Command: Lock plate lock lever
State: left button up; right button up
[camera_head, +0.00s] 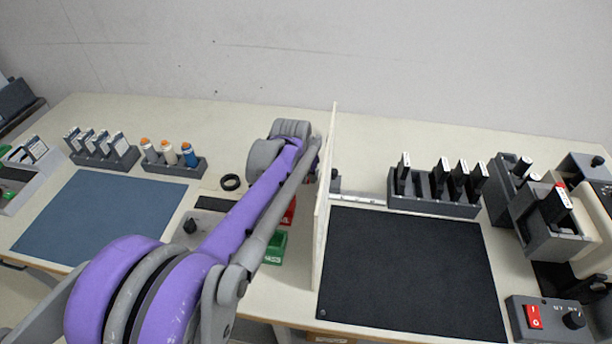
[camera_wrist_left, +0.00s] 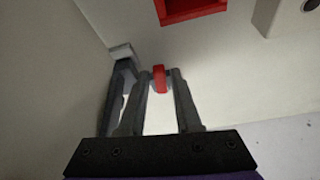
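My left arm, purple and grey, crosses the head view from the lower left to the middle of the table. Its gripper end is at the far end of the arm, mostly hidden there by the wrist and the white divider. In the left wrist view the left gripper (camera_wrist_left: 160,76) has its two fingers either side of a small red upright piece (camera_wrist_left: 160,80), which may be the lever's handle. The fingertips are very close to it; I cannot tell if they press on it. A grey bracket (camera_wrist_left: 122,54) stands just left of the fingers. The plate itself is not clear. My right gripper is not in view.
A white divider (camera_head: 324,200) stands close right of my left arm. Green bin (camera_head: 275,248) and red bin (camera_head: 289,211) sit beside it. Black mat (camera_head: 410,270) and blue mat (camera_head: 90,215) are clear. A rack (camera_head: 435,205) and switch box (camera_head: 548,318) stand right.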

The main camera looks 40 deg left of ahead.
pick_arm(q)
grip_shut()
jog(key=shift+w+d+n, duration=0.15)
jog(key=shift+d+n, duration=0.1)
jog(key=shift+n, duration=0.35)
grip_release()
